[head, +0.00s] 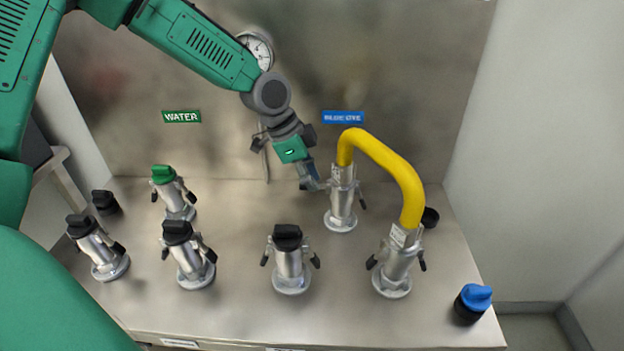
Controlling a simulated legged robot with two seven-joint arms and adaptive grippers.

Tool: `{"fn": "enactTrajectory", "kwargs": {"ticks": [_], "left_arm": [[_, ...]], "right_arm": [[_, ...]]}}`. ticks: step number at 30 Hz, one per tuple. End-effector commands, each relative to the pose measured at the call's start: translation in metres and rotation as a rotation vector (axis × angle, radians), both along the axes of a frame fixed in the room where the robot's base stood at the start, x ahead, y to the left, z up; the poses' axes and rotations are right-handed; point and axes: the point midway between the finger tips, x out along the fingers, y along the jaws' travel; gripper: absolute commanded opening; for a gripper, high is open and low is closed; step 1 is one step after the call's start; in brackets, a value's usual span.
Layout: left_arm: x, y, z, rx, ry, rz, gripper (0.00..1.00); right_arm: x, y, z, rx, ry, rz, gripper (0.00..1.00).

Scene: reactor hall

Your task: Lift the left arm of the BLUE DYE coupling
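The BLUE DYE coupling (341,218) is a silver metal fitting at the back of the steel bench, below the blue label (343,117). One end of a yellow hose (385,165) sits on its top. Its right arm (362,199) is a dark lever hanging down along its side. Its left arm is not clearly visible behind my gripper. My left gripper (312,184) points down at the coupling's upper left side, touching or very near it. Its fingers are small and blurred, so I cannot tell their opening. My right gripper is not in view.
The yellow hose's other end is on a front right coupling (396,270). A green-capped coupling (176,200) stands below the WATER label (181,117). Several black-capped couplings stand in front. A blue cap (473,303) lies at the right corner. A gauge (259,50) is on the back panel.

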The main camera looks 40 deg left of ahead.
Motion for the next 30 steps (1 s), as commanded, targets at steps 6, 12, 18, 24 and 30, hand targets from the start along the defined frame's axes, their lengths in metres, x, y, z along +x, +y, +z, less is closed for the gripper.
{"fn": "enactTrajectory", "kwargs": {"ticks": [6, 12, 18, 24, 30], "left_arm": [[-0.007, 0.0045, -0.0062, 0.005, 0.022, 0.001, 0.0], [-0.0051, 0.0031, -0.0053, 0.011, 0.02, 0.003, 0.0], [-0.004, 0.0019, -0.0049, 0.009, 0.018, 0.002, 0.0], [-0.0033, 0.001, -0.0045, 0.008, 0.016, 0.002, 0.0], [-0.0025, 0.0005, -0.0039, 0.008, 0.014, 0.001, 0.0]], "right_arm": [[0.0, 0.0008, -0.0001, 0.001, 0.0, 0.002, 0.4], [0.0, 0.0007, 0.0, 0.001, 0.0, 0.002, 0.4], [0.0, 0.0005, -0.0001, 0.001, 0.0, 0.001, 0.4], [0.0, 0.0006, -0.0001, 0.001, 0.0, 0.001, 0.4], [0.0, 0.0006, -0.0001, 0.001, 0.0, 0.002, 0.4]]}}
